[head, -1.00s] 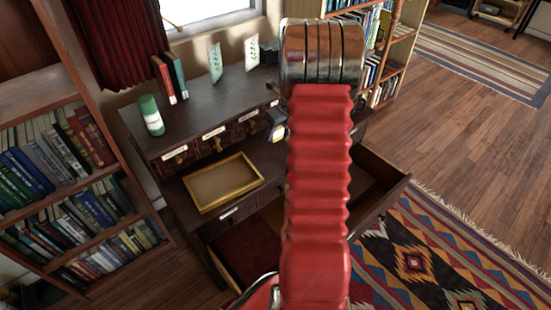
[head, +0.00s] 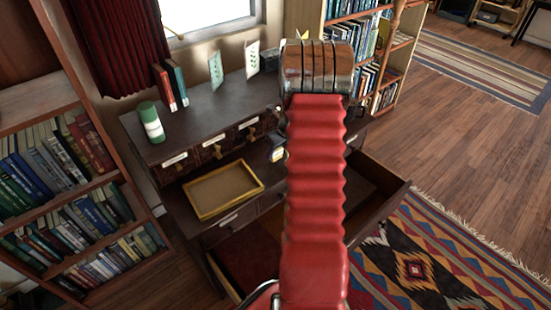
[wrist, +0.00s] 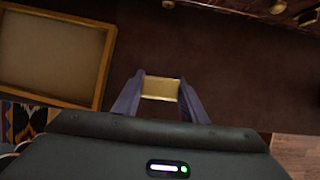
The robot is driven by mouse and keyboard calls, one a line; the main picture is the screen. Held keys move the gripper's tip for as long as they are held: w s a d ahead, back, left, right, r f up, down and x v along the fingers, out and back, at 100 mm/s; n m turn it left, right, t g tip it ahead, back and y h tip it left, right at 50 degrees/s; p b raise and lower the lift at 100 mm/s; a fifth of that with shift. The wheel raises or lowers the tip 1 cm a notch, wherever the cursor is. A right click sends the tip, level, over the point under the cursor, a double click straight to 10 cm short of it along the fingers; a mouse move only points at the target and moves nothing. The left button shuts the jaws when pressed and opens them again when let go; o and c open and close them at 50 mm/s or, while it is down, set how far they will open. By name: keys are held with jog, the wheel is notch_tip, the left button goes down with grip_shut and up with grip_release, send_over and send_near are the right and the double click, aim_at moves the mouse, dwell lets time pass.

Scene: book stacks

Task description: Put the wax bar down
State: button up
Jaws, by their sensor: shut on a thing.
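The wax bar (wrist: 160,90) is a small yellow block. In the wrist view it sits between the two bluish fingers of my gripper (wrist: 160,82), which is shut on it. The bar is over the dark desk surface (wrist: 225,75), to the right of the shallow yellow-rimmed tray (head: 205,214). The tray also shows in the wrist view (wrist: 104,62). I cannot tell whether the bar touches the desk.
Small drawers with brass pulls (head: 215,151) line the back of the desk. A green and white cylinder (head: 151,122) and upright books (head: 170,84) stand on top. An open drawer (head: 385,212) juts out at the right. A bookcase (head: 70,200) stands at left.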

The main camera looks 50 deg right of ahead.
aim_at(276, 158)
jog(key=shift+f, duration=1.85)
jog(key=o, duration=1.1)
jog(key=v, duration=1.2)
jog(key=shift+r, duration=0.1)
